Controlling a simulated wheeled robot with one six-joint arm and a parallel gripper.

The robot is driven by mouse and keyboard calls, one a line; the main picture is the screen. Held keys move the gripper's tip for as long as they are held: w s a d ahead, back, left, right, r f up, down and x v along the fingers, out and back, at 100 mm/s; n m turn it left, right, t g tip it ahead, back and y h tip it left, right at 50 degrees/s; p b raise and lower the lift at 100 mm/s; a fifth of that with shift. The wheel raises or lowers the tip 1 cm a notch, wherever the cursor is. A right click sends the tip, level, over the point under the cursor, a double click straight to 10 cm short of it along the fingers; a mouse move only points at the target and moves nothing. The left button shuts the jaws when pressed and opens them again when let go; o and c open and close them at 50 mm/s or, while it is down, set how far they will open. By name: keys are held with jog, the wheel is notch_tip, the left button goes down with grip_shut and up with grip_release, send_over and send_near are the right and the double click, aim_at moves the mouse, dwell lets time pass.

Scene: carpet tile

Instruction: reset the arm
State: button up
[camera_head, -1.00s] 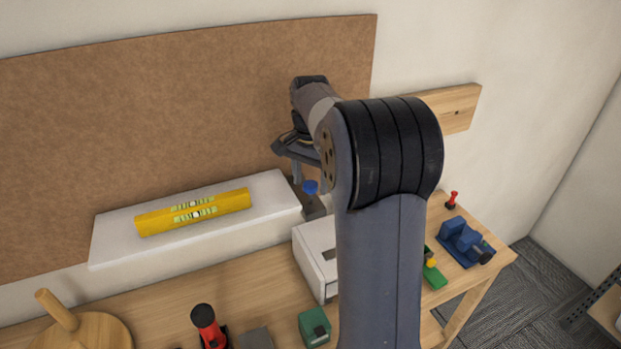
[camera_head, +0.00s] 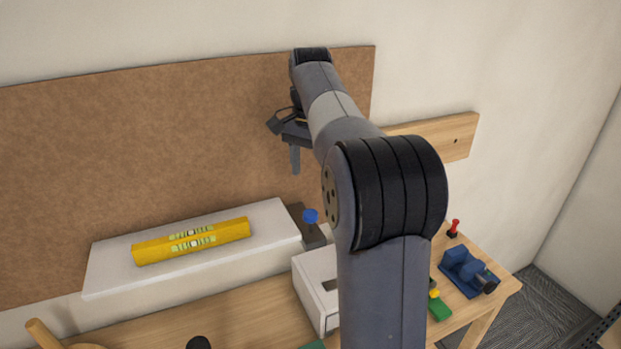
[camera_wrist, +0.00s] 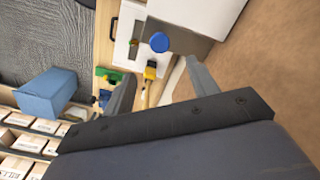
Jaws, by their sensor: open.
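My gripper (camera_head: 296,158) is raised in front of the brown board, above the right end of the white shelf in the head view. My arm hides part of it there. In the wrist view my gripper (camera_wrist: 160,90) shows two grey fingers spread apart with nothing between them. Beyond them are a blue round knob (camera_wrist: 159,42) and a yellow piece (camera_wrist: 150,70), both clear of the fingers. The blue knob also shows in the head view (camera_head: 310,216), below my gripper.
A yellow level (camera_head: 192,241) lies on the white shelf (camera_head: 110,279). A white box (camera_head: 316,290) stands on the wooden bench (camera_head: 250,315). A blue vise (camera_head: 465,271) sits at the bench's right end. The brown board (camera_head: 150,150) is close behind my gripper.

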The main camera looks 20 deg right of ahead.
aim_at(311, 213)
dwell(0.3)
notch_tip(311, 213, down, 11)
jog(key=shift+r+p, duration=0.1)
jog(key=shift+p, duration=0.35)
dwell(0.4)
